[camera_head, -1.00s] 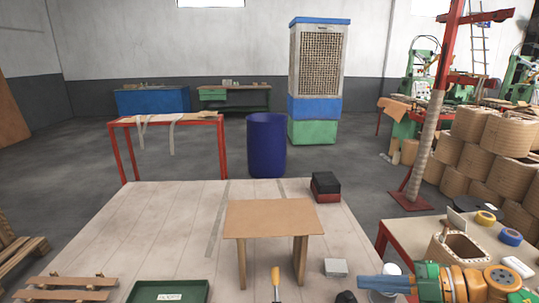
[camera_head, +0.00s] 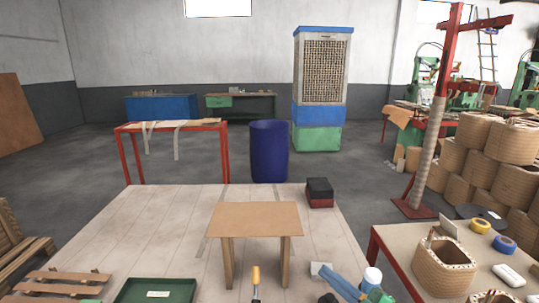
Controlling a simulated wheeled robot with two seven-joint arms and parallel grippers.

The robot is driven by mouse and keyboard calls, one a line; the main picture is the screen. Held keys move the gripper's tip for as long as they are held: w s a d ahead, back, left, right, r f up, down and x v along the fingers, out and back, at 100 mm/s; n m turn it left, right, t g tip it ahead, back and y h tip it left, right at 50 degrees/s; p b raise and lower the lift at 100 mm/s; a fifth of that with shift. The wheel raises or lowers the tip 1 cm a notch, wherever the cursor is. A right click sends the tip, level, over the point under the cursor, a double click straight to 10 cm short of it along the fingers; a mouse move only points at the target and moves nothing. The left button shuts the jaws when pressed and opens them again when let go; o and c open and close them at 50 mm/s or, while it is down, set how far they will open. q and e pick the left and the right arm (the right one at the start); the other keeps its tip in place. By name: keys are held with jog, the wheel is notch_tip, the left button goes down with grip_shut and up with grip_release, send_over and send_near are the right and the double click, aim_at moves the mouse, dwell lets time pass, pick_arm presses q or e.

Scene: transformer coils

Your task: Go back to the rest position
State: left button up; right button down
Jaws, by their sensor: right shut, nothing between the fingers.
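My right gripper (camera_head: 330,276) shows at the bottom right of centre in the head view. Its blue fingers point up and to the left, and they are together with nothing visible between them. They look close to a small grey block (camera_head: 318,268) on the pale table (camera_head: 150,225), partly overlapping it in the picture; I cannot tell whether they touch. The green part of the wrist is cut off by the lower edge. My left gripper is not clearly seen.
A small wooden stand (camera_head: 255,219) is in front. A screwdriver-like tool (camera_head: 256,275), a green tray (camera_head: 155,291) and a white bottle (camera_head: 371,277) are near the front. A side table (camera_head: 400,245) at right holds a woven coil (camera_head: 443,265) and tapes.

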jog(key=s+d+f+m+g+h, duration=0.1)
jog(key=s+f+m+g+h, duration=0.1)
jog(key=s+f+m+h, duration=0.2)
jog(key=s+d+f+m+g+h, duration=0.1)
jog(key=s+f+m+g+h, duration=0.1)
jog(key=s+f+m, duration=0.3)
jog(key=s+d+f+m+g+h, duration=0.2)
jog(key=s+f+m+h, duration=0.3)
jog(key=s+f, duration=0.1)
jog(key=shift+s+f+h, duration=0.25)
jog(key=shift+f+h, duration=0.05)
jog(key=shift+f, duration=0.35)
jog(key=s+f+m+g, duration=0.1)
jog(key=s+f+g, duration=0.3)
jog(key=s, duration=0.6)
notch_tip(320, 180, down, 14)
jog(key=s+g, duration=0.2)
jog(key=s, duration=0.1)
jog(key=s+d+f+g, duration=0.1)
jog(key=s+f, duration=1.1)
jog(key=shift+s+d+g, duration=0.15)
jog(key=shift+d+g, duration=0.15)
